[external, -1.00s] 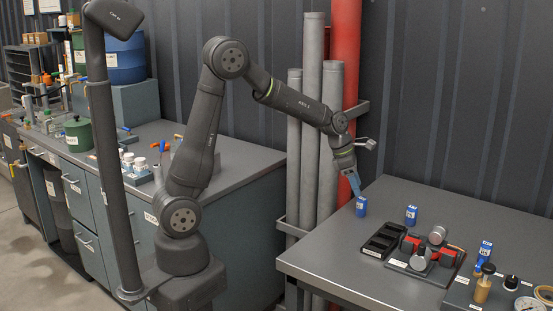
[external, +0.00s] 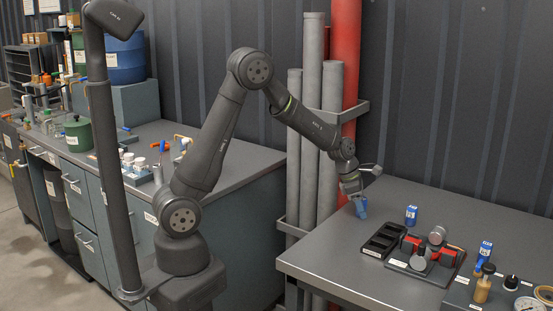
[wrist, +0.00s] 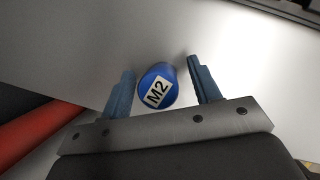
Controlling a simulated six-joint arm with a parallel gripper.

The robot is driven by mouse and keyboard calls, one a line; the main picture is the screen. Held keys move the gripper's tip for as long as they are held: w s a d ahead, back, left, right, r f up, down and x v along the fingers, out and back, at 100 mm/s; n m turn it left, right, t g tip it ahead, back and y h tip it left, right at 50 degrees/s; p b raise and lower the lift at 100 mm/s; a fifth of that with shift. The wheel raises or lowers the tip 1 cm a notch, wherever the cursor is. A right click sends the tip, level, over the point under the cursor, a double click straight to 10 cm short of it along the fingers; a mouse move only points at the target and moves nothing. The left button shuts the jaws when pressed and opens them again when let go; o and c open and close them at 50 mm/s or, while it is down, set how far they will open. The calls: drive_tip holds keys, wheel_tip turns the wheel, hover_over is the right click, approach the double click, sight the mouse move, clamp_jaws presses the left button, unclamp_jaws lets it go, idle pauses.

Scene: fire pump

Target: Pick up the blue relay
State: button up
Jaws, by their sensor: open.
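A blue relay (wrist: 153,76) with a white label reading M2 stands between the two blue fingers of my gripper (wrist: 160,82) in the wrist view. The fingers are spread on either side of it, with a visible gap on each side. In the external view my gripper (external: 358,202) points down at this relay (external: 362,211) near the table's left back edge, and partly hides it. Two more blue relays stand on the table, one in the middle (external: 411,215) and one farther right (external: 485,250).
Grey pipes (external: 331,140) and a red pipe (external: 346,60) rise behind the grey table (external: 330,262). A brown-bodied item (external: 482,288) stands at the right.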

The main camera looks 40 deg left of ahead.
drive_tip(key=c, duration=1.1)
